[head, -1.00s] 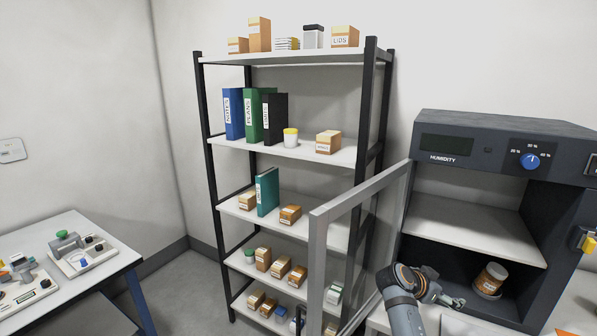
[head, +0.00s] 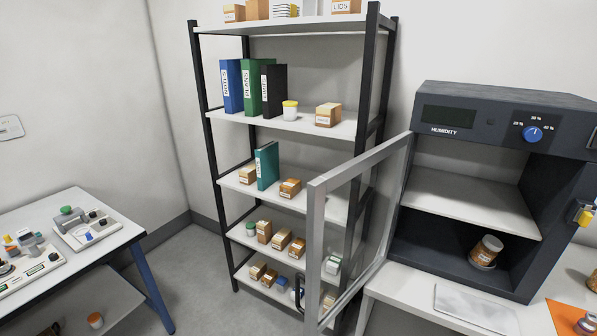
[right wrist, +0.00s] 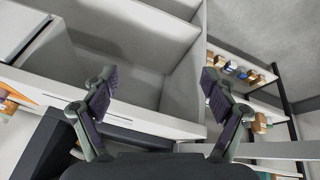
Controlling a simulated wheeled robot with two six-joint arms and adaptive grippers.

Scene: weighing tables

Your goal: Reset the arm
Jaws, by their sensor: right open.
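My right gripper (right wrist: 158,88) shows in the right wrist view with its two fingers spread wide and nothing between them. Beyond the fingers lie pale surfaces and a bare white ledge. My right arm is out of the head view. My left gripper is not in either view. The humidity cabinet (head: 500,92) stands at the right of the head view with its framed door (head: 316,245) swung open.
A shelf rack (head: 290,125) with binders, boxes and jars stands behind the open door. A white table with small instruments (head: 135,232) is at the left. The counter before the cabinet holds a flat pale plate (head: 470,308) and an orange mat (head: 563,312).

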